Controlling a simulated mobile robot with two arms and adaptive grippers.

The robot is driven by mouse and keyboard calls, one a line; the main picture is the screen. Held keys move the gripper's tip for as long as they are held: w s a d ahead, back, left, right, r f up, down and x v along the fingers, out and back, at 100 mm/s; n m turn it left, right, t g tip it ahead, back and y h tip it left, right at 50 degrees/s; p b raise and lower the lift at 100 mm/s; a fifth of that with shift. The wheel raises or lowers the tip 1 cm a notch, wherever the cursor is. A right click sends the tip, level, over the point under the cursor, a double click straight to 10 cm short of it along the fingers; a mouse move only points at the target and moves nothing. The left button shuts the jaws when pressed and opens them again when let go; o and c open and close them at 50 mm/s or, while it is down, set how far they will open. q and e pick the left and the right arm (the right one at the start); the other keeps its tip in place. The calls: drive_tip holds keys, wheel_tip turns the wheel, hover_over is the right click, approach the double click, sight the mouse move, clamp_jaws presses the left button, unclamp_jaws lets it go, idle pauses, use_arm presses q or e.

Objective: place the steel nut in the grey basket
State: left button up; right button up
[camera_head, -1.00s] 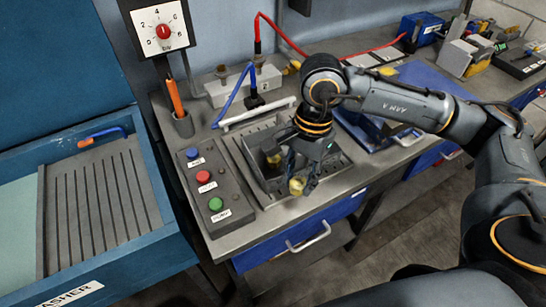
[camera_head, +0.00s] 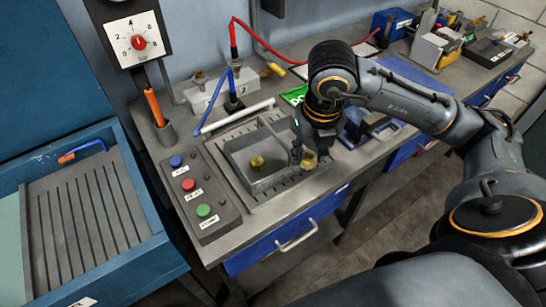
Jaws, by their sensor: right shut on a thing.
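The grey basket (camera_head: 268,184) stands on the ribbed drain tray on the bench, with a divider inside. A small brass-coloured piece (camera_head: 257,162) lies in its left compartment. My right gripper (camera_head: 306,158) points down at the basket's right end and is shut on another small brass-coloured piece (camera_head: 310,158). I cannot tell whether this piece touches the basket or is just above its edge. I cannot make out a clearly steel-coloured nut. The gripper hides part of the basket's right end. My left gripper is not in view.
A button box (camera_head: 195,192) with blue, red and green buttons stands left of the basket. A white rod (camera_head: 238,117) lies behind it, near a grey block with fittings (camera_head: 218,95). A blue fixture (camera_head: 372,124) stands to the right. The blue washer (camera_head: 85,215) is at far left.

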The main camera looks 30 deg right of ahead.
sight(273, 146)
drive_tip(key=m, duration=0.1)
drive_tip(key=d+m, duration=0.1)
drive_tip(key=m, duration=0.2)
drive_tip(key=shift+d+r+m+h, duration=0.2)
drive_tip(key=shift+r+m+h, duration=0.1)
drive_tip(key=shift+r+m, duration=0.1)
drive_tip(key=shift+g, duration=0.3)
drive_tip(key=w+f+p, duration=0.1)
drive_tip(key=w+f, duration=0.2)
drive_tip(key=w, duration=0.1)
drive_tip(key=w+d+f+p, duration=0.1)
drive_tip(key=w+f, duration=0.2)
drive_tip(key=w, duration=0.1)
drive_tip(key=w+d+f+p, duration=0.1)
drive_tip(key=w+f+p, duration=0.1)
drive_tip(key=w, duration=0.2)
drive_tip(key=shift+w+d+f, duration=0.15)
drive_tip(key=shift+w+f, duration=0.4)
drive_tip(key=shift+f, duration=0.1)
drive_tip(key=f, duration=0.1)
drive_tip(key=f+p, duration=0.2)
drive_tip(key=shift+w, duration=0.25)
drive_tip(key=shift+d+f, duration=0.1)
drive_tip(key=shift+f, duration=0.2)
drive_tip(key=shift+f, duration=0.1)
